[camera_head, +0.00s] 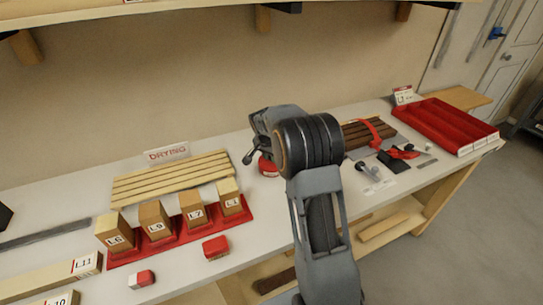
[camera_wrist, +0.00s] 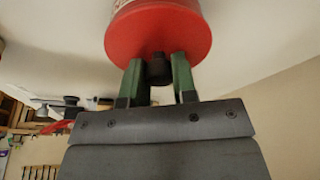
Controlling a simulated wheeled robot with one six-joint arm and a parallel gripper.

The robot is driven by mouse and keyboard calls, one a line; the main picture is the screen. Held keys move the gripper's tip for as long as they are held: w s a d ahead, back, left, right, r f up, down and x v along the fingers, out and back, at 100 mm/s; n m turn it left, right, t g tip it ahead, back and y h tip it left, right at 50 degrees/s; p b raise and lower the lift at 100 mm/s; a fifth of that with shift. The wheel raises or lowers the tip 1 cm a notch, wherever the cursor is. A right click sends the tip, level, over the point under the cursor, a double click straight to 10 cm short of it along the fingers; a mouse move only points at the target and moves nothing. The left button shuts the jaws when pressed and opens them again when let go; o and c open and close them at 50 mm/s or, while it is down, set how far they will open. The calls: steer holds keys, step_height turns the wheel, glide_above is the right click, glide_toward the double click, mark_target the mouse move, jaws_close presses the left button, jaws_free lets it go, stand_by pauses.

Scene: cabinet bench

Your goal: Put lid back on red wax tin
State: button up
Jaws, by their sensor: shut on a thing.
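In the wrist view, my gripper (camera_wrist: 158,70) has its two green fingers closed on the black knob of a round red lid (camera_wrist: 158,32). A red cylinder with a pale label, the wax tin (camera_wrist: 122,3), shows at the top edge beyond the lid. The lid looks lined up with the tin, but I cannot tell whether it is fully seated. In the head view, the red tin (camera_head: 268,167) is on the bench just left of my arm, partly hidden by it. The fingers are mostly hidden there.
A red block stand with several wooden blocks (camera_head: 155,220) and a slatted drying rack (camera_head: 170,180) stand left. Small red-and-white blocks (camera_head: 216,247) lie in front. Brown slats (camera_head: 365,132), loose tools and a red tray (camera_head: 445,125) are right. A shelf (camera_head: 130,12) hangs above.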

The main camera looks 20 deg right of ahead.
steer(key=o, duration=1)
steer(key=shift+o, duration=0.4)
steer(key=o, duration=0.4)
steer(key=shift+r, duration=0.15)
steer(key=shift+r+p, duration=2.1)
steer(key=shift+r, duration=1.3)
